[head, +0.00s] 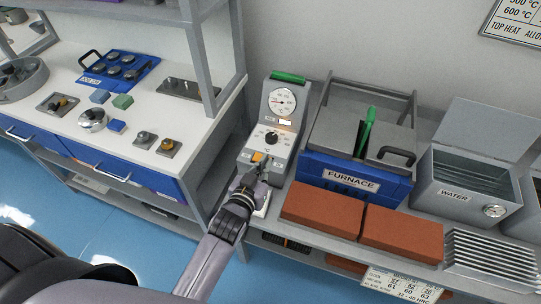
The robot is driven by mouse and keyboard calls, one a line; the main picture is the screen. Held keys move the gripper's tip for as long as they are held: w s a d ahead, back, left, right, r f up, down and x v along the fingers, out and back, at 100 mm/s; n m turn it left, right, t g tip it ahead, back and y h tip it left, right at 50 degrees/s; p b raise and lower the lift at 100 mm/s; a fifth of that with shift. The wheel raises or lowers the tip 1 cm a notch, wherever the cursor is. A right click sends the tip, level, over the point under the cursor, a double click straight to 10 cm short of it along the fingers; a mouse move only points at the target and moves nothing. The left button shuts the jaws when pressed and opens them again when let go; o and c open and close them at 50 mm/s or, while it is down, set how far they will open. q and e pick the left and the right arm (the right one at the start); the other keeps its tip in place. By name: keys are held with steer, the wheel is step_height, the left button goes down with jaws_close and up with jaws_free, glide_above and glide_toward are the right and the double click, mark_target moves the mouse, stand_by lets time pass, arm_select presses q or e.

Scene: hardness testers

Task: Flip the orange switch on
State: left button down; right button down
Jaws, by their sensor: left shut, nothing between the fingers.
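The orange switch (257,157) is a small orange piece low on the front of a grey control box (286,97). The box has a round dial gauge, a black knob and a green top handle. My left gripper (252,173) is shut and empty, right at the lower front of the box, just below the switch. The fingertips overlap the panel, and I cannot tell whether they touch the switch. The switch's exact position is too small to read. My right gripper does not show.
A blue furnace (352,184) with a grey lid stands right of the box. Red bricks (322,209) lie in front of it. A water tank (453,196) is farther right. A white bench (60,124) with small blocks and knobs is at left, beside a grey shelf post.

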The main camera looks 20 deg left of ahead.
arm_select(q)
steer(key=v, duration=0.4)
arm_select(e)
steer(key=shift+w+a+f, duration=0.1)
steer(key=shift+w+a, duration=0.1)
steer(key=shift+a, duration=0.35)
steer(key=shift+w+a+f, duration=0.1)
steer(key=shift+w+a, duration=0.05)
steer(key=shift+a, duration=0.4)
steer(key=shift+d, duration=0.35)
